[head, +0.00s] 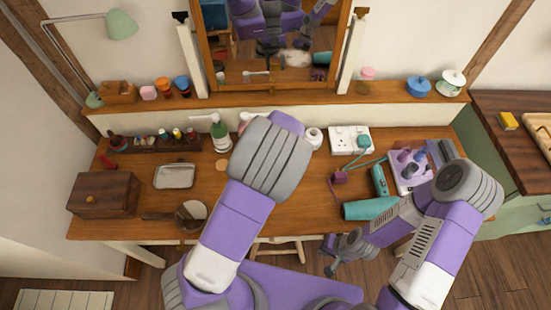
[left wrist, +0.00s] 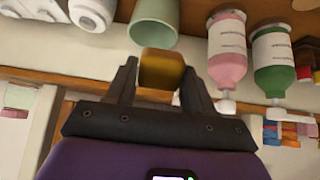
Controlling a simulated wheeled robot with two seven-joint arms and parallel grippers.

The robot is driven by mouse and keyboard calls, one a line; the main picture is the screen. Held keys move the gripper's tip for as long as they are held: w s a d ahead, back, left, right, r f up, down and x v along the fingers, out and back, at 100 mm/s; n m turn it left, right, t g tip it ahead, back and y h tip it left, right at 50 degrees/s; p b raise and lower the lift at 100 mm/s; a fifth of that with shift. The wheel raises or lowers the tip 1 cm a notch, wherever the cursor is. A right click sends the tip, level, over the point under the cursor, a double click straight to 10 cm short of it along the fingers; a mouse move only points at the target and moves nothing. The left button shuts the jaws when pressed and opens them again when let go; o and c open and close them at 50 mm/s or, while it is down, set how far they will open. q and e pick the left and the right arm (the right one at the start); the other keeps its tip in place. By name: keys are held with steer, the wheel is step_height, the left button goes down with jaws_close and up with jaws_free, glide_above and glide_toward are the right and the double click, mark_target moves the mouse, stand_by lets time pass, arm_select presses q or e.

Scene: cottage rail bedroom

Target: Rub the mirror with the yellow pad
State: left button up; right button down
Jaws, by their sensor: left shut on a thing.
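The mirror (head: 322,38) stands upright in a wooden frame at the back of the desk, in the top middle of the head view, and reflects my body. My left arm reaches over the desk below the mirror. Its gripper is hidden behind the arm there. In the left wrist view my left gripper (left wrist: 160,75) is shut on a yellow-brown pad (left wrist: 162,68), which sits between the two dark fingers. My right gripper (head: 338,258) is low in front of the desk edge, far from the mirror. Its fingers are too small to read.
A ledge (head: 300,92) with cups and jars runs below the mirror. A green bottle (head: 220,134), a hand mirror (head: 192,213), a wooden box (head: 104,194) and a teal dryer (head: 368,208) are on the desk. A yellow block (head: 507,121) lies on the right cabinet.

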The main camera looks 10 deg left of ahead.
mark_target(311, 57)
arm_select(q)
steer(key=w+a+r+t+y+b, duration=0.1)
steer(key=w+r+t+y+b, duration=0.15)
steer(key=r+t, duration=0.4)
steer(key=w+a+r+t+y+b, duration=0.15)
steer(key=w+r+t, duration=0.25)
steer(key=r, duration=0.5)
steer(key=shift+n+g+h, duration=0.25)
steer(key=shift+n+h, duration=0.05)
steer(key=shift+n, duration=0.1)
steer(key=shift+x, duration=3)
steer(key=shift+w+a+f, duration=0.1)
steer(key=shift+w+f, duration=0.15)
steer(key=shift+w, duration=0.65)
